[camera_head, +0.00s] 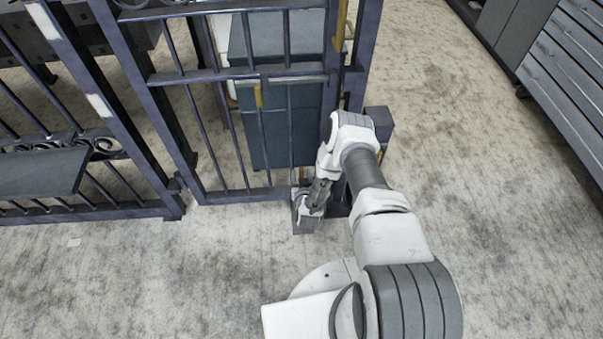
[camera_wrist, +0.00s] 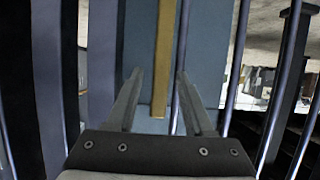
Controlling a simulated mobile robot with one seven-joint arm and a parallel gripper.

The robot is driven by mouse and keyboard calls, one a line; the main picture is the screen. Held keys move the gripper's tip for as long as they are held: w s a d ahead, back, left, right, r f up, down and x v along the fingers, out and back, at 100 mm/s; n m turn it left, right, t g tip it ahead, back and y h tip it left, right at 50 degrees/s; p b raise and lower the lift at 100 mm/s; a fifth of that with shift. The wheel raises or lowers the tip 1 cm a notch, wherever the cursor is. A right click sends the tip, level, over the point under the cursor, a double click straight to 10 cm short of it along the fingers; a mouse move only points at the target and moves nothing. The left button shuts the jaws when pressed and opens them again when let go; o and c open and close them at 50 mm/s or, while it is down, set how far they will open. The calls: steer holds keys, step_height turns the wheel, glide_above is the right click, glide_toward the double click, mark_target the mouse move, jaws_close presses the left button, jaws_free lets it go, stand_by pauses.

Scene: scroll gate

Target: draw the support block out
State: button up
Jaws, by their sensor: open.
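Beyond the fingers are a yellow strip (camera_wrist: 165,45) and a blue-grey surface (camera_wrist: 206,50). The block cannot be made out in the wrist view.
A blue-grey cabinet (camera_head: 285,125) stands behind the gate bars. A scrollwork panel with a dark plate (camera_head: 40,172) is at the left. A drawer cabinet (camera_head: 570,65) is at the upper right. The floor (camera_head: 490,190) on the right is clear.

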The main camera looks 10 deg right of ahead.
jaws_close()
stand_by(1.4)
